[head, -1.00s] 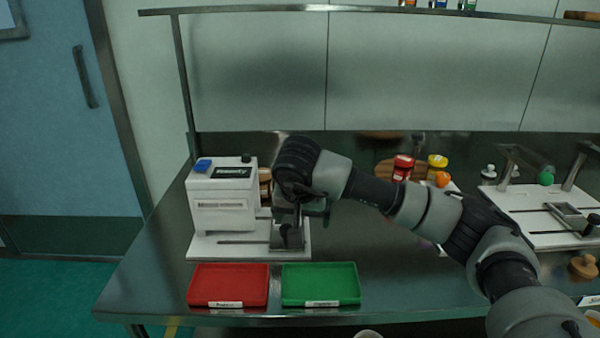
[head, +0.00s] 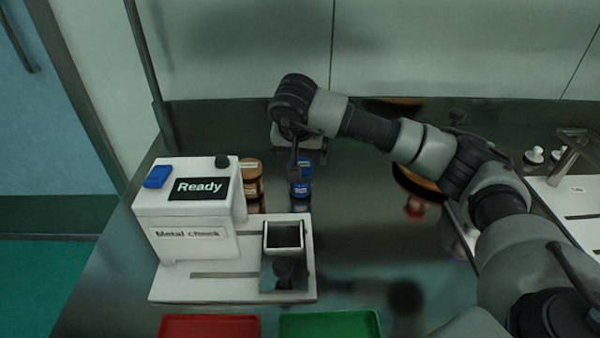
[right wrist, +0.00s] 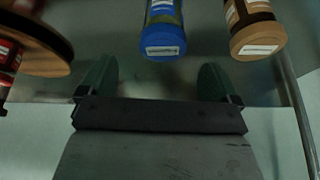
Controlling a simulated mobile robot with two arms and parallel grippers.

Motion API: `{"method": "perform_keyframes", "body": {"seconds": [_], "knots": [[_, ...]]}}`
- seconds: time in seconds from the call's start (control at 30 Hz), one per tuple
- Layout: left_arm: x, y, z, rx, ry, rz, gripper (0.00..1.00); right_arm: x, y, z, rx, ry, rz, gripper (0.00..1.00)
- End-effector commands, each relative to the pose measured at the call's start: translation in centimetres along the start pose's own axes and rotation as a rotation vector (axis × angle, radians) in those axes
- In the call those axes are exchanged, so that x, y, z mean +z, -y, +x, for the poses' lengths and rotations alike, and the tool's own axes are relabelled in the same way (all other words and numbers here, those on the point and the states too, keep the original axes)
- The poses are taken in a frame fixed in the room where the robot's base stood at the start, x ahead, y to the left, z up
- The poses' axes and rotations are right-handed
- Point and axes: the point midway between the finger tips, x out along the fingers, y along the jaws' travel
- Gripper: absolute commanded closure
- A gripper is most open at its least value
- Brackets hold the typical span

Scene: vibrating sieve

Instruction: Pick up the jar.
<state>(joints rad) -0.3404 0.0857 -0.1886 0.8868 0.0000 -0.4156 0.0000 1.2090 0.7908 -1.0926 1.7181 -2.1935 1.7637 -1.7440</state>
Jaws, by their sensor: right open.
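A jar with a blue lid (head: 301,188) and a white label stands on the steel table behind the metal checker. It also shows at the top middle of the right wrist view (right wrist: 163,42). A brown jar (head: 252,186) stands to its left, and shows at upper right in the right wrist view (right wrist: 255,32). The task does not say which jar is meant. My right gripper (right wrist: 157,70) is open and empty, its two fingers spread apart with the blue jar lined up between and just beyond them. In the head view it partly hides the blue jar. My left gripper is not in view.
The white metal checker (head: 190,235), its screen reading "Ready", stands at left with a square metal cup (head: 284,237) on its base. Red (head: 208,326) and green (head: 330,324) trays lie in front. A round wooden board (right wrist: 30,48) with red-lidded jars is nearby.

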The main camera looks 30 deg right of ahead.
Motion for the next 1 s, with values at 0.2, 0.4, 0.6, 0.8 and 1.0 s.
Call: {"method": "perform_keyframes", "body": {"seconds": [0.2, 0.4, 0.6, 0.8, 1.0], "knots": [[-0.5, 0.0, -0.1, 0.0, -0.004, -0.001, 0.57, 0.0, 0.0, 2.9, 0.001, 0.0, 0.0, 0.08], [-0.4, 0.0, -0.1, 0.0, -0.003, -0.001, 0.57, 0.0, 0.2, 4.8, 0.002, 0.002, 0.001, 0.08], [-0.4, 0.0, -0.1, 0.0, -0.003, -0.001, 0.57, -0.1, 0.4, 7.7, 0.001, 0.002, 0.001, 0.08], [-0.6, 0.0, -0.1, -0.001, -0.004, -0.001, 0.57, -0.2, 0.5, 8.4, -0.002, -0.001, 0.0, 0.08], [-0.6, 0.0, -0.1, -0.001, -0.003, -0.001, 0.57, -0.2, 0.4, 8.4, -0.001, -0.001, 0.0, 0.17]]}}
